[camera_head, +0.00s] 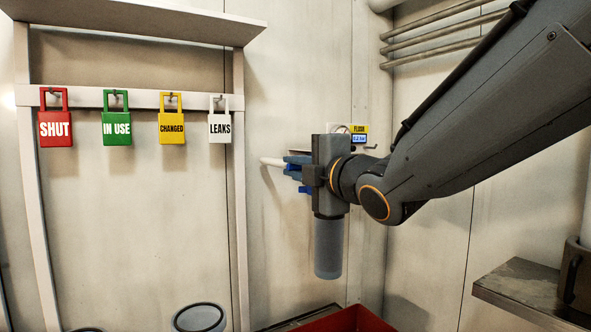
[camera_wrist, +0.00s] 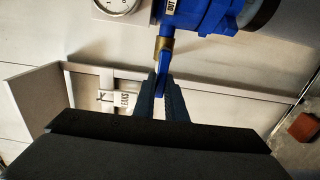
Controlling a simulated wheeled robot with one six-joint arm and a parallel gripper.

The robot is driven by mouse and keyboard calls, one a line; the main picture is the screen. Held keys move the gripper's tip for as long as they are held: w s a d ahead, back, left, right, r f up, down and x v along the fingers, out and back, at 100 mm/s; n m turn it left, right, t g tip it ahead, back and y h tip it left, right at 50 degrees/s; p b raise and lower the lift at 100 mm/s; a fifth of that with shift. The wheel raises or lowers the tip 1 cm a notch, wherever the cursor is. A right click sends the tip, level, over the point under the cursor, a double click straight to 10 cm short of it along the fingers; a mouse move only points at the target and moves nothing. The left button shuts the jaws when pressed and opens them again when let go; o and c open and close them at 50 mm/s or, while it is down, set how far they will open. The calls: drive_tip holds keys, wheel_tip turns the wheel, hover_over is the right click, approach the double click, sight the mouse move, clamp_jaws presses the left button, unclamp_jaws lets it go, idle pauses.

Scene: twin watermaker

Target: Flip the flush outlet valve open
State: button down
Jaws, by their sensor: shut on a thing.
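In the wrist view the flush outlet valve shows as a blue lever (camera_wrist: 164,72) below a brass fitting (camera_wrist: 164,45). My gripper (camera_wrist: 160,88) is shut on this blue lever, with one dark finger on each side of it. In the head view my gripper (camera_head: 291,167) is at the wall, beside a white pipe (camera_head: 271,162). Its body and my arm hide most of the valve there. Which way the lever stands relative to the pipe I cannot tell.
A blue housing (camera_wrist: 203,14) and a round gauge (camera_wrist: 118,5) sit close to the lever. Red, green, yellow and white tags (camera_head: 219,125) hang on a rail at left. A red bin (camera_head: 345,320) is below. A metal ledge (camera_head: 525,288) stands at right.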

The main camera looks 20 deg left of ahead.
drive_tip(key=shift+f, duration=0.15)
drive_tip(key=c, duration=2.1)
unclamp_jaws()
drive_tip(key=v, duration=0.8)
drive_tip(key=shift+a, duration=0.1)
